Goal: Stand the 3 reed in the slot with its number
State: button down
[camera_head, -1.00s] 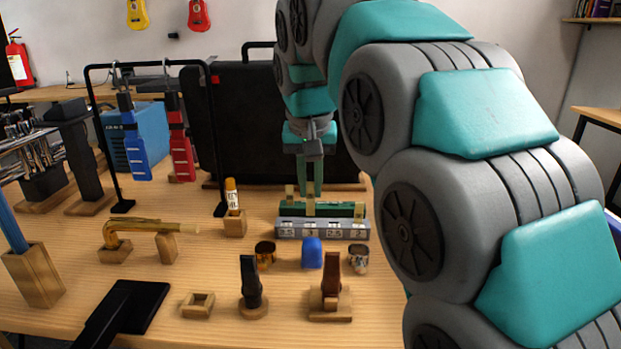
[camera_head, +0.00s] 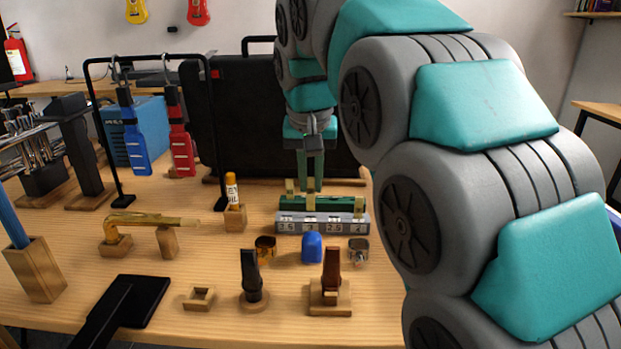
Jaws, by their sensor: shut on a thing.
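The reed holder (camera_head: 347,222) is a grey block with a green upper part and number labels on its front, behind the middle of the table. My gripper (camera_head: 312,188) points down over it with its fingers close together. It is shut on a tan reed (camera_head: 310,203), which stands upright at the holder, above the label that looks like 3. I cannot tell how deep the reed sits. Another tan reed (camera_head: 290,187) stands left of it, and one (camera_head: 358,207) stands at the right end. Their own numbers are too small to read.
A glue stick (camera_head: 232,190) in a wooden block stands left of the holder. A large black case (camera_head: 240,120) stands behind. Mouthpieces on wooden stands are nearer.

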aim_at(311, 193)
jog(key=shift+f, duration=0.15)
jog(key=shift+f, duration=0.25)
jog(key=shift+f+b, duration=0.85)
jog(key=shift+f, duration=0.7)
dwell(2.0)
dwell(0.4)
jog(key=c, duration=0.8)
grip_release()
jog(key=shift+o, duration=0.2)
jog(key=shift+r, duration=0.1)
jog(key=v, duration=0.7)
jog(key=shift+s+r, duration=0.1)
jog(key=shift+r, duration=0.2)
